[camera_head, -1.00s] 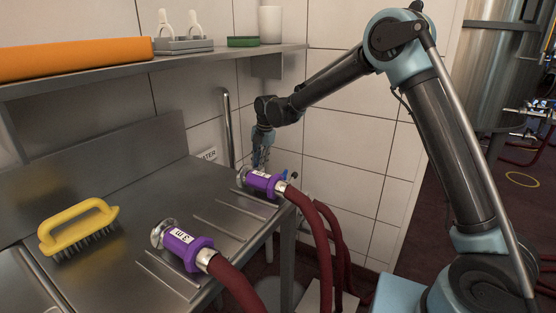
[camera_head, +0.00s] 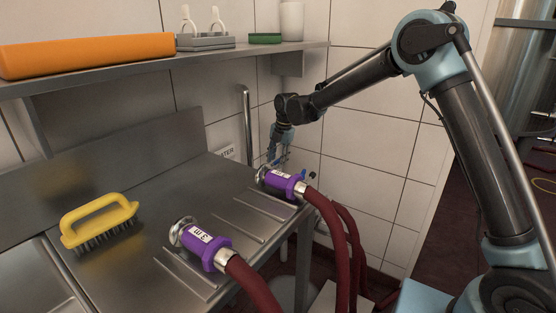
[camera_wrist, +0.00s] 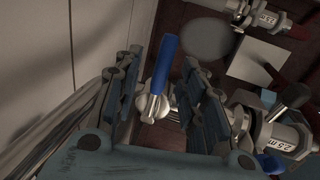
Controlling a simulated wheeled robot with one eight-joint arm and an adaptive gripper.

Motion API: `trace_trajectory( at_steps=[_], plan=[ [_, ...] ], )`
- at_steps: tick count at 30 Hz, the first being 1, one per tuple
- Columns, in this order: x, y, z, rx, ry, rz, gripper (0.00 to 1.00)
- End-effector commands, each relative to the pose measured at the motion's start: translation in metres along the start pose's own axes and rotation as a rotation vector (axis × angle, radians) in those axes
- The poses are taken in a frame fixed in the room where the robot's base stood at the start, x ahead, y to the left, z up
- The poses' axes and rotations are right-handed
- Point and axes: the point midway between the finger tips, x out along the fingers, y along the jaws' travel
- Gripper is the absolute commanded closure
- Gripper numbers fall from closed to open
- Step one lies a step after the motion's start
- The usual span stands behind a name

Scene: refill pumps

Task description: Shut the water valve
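In the wrist view a blue valve lever (camera_wrist: 163,62) on a silver metal fitting (camera_wrist: 152,106) stands between the two fingers of my gripper (camera_wrist: 162,68). The fingers are apart, with a gap visible on each side of the lever. In the head view my gripper (camera_head: 278,148) points down near the wall at the sink's far end, just above a purple hose coupling (camera_head: 281,182).
Another purple coupling (camera_head: 200,243) and a yellow brush (camera_head: 98,225) lie on the steel counter (camera_head: 160,185). Red hoses (camera_head: 330,225) hang over its right edge. A vertical pipe (camera_head: 247,125) and shelf (camera_head: 130,65) are near.

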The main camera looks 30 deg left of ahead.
Motion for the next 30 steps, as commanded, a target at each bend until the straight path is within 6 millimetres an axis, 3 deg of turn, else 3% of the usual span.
trace_trajectory(
  at_steps=[10,24,30],
  plan=[
    [-0.012,0.0,-0.002,-0.001,0.002,-0.001,0.62],
    [-0.095,0.0,-0.001,-0.001,0.002,0.0,0.62],
    [-0.114,0.0,0.0,-0.001,0.002,0.0,0.62]
  ],
)
